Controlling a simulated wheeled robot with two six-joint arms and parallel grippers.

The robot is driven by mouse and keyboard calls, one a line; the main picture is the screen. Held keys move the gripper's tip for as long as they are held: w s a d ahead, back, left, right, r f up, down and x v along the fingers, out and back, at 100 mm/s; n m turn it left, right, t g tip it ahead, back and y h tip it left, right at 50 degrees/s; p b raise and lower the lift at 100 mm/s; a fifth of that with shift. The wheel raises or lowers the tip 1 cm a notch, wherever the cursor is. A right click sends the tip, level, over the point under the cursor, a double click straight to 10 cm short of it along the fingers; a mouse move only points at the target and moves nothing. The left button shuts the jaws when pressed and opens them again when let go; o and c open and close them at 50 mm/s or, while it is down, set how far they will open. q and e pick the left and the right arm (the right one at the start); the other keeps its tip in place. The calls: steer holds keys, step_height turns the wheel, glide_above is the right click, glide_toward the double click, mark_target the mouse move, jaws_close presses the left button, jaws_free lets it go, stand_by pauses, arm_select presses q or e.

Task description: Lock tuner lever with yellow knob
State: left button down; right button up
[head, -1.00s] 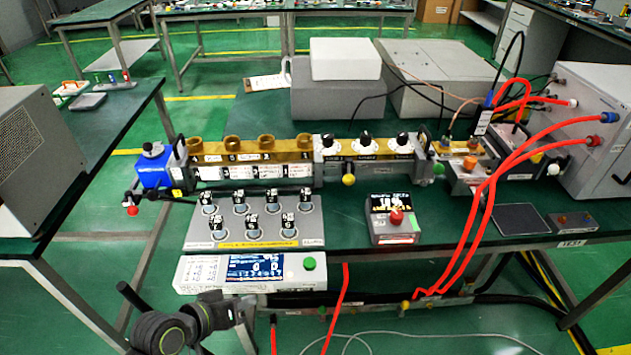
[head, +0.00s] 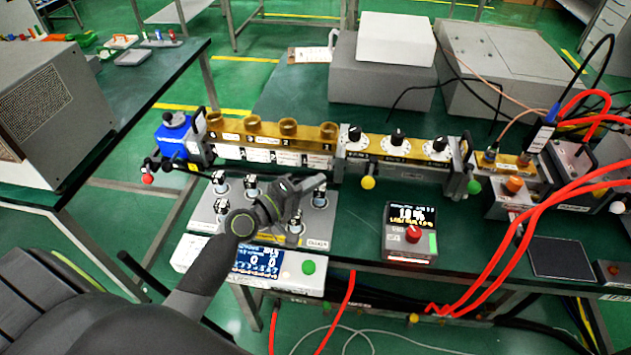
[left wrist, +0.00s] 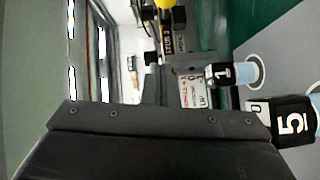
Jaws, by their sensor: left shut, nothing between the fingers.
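The yellow knob (head: 367,182) hangs at the front lower edge of the tuner unit (head: 395,150), left of its middle. In the left wrist view the yellow knob (left wrist: 165,3) is cut by the top edge. Whether its lever is locked cannot be told. My left gripper (head: 312,184) is shut and empty. It is over the grey block of numbered plugs, left of the yellow knob and apart from it. It hides part of the plugs. My right gripper is not in view.
The grey block with several numbered plugs (head: 207,222) lies under my left gripper. A green knob (head: 473,187) and a red knob (head: 148,178) sit on either side. A display box with a red button (head: 412,235) stands at front right. Red cables (head: 500,255) run across the right.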

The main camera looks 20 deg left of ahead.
mark_target(371, 173)
arm_select(q)
steer(key=w+d+f+p, duration=0.1)
steer(key=w+d, duration=0.4)
steer(key=d, duration=0.1)
steer(key=shift+d+p, duration=0.3)
steer(key=shift+p, duration=0.1)
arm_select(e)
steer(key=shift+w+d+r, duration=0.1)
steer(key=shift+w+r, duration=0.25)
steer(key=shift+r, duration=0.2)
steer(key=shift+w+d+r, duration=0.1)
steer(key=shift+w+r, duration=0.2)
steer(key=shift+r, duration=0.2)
arm_select(q)
steer(key=shift+w, duration=0.1)
